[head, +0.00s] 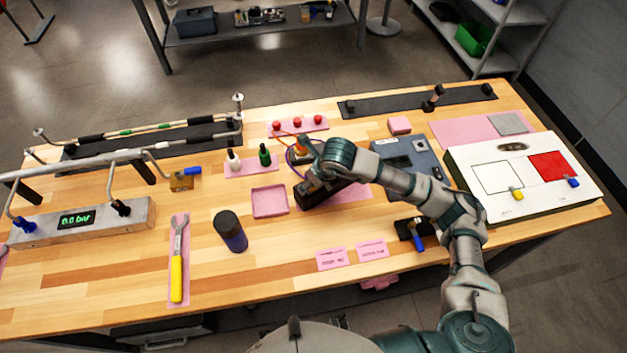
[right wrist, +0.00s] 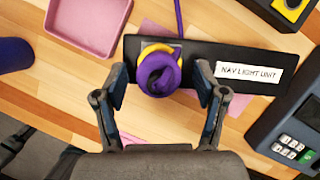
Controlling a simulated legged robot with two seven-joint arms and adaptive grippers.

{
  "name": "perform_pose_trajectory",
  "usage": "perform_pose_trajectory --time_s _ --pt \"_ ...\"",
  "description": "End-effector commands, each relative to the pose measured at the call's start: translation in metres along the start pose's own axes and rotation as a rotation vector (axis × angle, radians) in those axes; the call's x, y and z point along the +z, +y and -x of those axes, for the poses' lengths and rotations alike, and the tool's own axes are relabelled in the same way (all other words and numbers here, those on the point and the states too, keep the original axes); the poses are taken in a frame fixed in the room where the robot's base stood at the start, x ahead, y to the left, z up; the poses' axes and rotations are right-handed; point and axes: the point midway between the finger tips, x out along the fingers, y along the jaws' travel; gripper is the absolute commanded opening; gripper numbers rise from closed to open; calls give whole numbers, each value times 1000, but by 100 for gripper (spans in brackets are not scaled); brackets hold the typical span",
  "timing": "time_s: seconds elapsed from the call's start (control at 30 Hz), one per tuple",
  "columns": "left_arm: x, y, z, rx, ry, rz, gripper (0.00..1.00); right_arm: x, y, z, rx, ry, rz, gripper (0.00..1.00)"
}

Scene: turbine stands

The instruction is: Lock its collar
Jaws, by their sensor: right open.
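The nav light unit is a long black box with a white label (right wrist: 248,73) in the right wrist view. It also shows in the head view (head: 327,193), partly hidden by my right arm. A round purple collar (right wrist: 158,75) stands on its left part, with a yellow ring (right wrist: 147,50) showing around it. A purple cable (right wrist: 179,18) runs off at the top. My right gripper (right wrist: 161,83) is open above the unit, one finger on each side of the collar. I cannot tell whether the fingers touch it. My left gripper is not in view.
A pink tray (head: 269,202) and a dark cylinder (head: 230,232) are left of the unit. A grey-blue case (head: 428,160) stands close on its right. Small bottles (head: 265,154) and red knobs (head: 318,121) are behind.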

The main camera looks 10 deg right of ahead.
Motion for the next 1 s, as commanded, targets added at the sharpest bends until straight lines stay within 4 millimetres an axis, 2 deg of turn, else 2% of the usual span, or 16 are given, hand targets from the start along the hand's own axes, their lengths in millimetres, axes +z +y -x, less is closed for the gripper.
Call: perform_pose_trajectory --time_s 0.17,0.4,0.6,0.73,1.0 --pt "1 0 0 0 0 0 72 1 -1 23 -1 -5 1 71" --pt "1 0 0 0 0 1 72 2 -1 78 -2 -6 1 71" --pt "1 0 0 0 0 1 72 1 -1 108 -1 -1 0 71" --pt "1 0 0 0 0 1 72 1 -1 116 0 -1 -1 71" --pt "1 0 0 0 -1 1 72 0 -1 117 0 1 -1 71"
